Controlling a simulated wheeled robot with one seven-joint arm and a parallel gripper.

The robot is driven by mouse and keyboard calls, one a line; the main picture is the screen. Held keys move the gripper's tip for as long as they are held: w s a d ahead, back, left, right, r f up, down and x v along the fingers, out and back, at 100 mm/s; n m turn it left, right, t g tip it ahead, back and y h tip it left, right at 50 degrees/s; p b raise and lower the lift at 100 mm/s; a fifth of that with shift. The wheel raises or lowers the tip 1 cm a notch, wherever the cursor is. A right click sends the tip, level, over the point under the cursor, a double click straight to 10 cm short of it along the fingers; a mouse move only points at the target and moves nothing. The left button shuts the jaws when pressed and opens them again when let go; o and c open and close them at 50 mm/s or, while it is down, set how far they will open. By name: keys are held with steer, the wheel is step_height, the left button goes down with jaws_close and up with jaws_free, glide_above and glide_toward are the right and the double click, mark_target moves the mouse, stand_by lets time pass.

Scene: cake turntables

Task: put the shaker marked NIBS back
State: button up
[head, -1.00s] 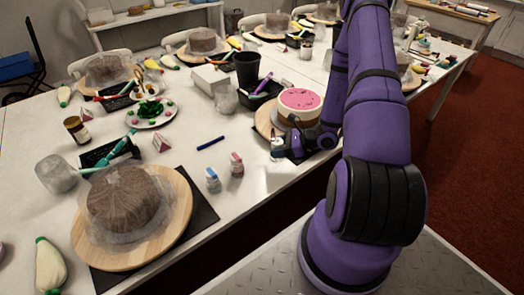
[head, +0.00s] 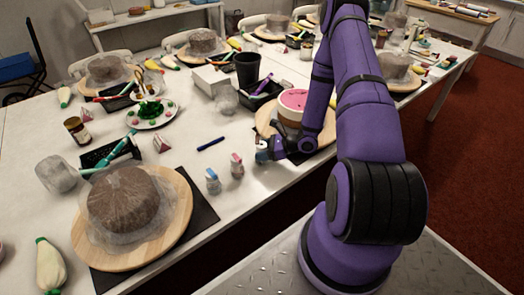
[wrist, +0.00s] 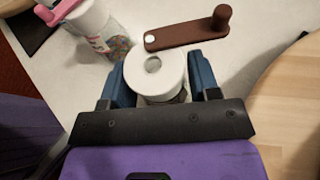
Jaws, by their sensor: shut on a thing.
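My gripper (wrist: 160,85) is shut on a shaker (wrist: 157,72) with a round white top and one hole. The shaker's marking is hidden from the wrist view. In the head view, my gripper (head: 263,152) is low at the table's near edge, in front of the pink-topped cake. Two small shakers stand to its left: one with a pink cap (head: 237,165) and one with a blue cap (head: 213,181). The pink-capped one also shows in the wrist view (wrist: 98,28), with coloured bits inside. I cannot read any marking.
A wooden turntable (wrist: 292,105) is to the right, bearing the pink-topped cake (head: 292,103). A blue pen (head: 211,144) lies further left. A wrapped brown cake (head: 128,198) stands at the front left.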

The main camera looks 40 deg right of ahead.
steer(key=shift+f, duration=0.1)
steer(key=o, duration=1.1)
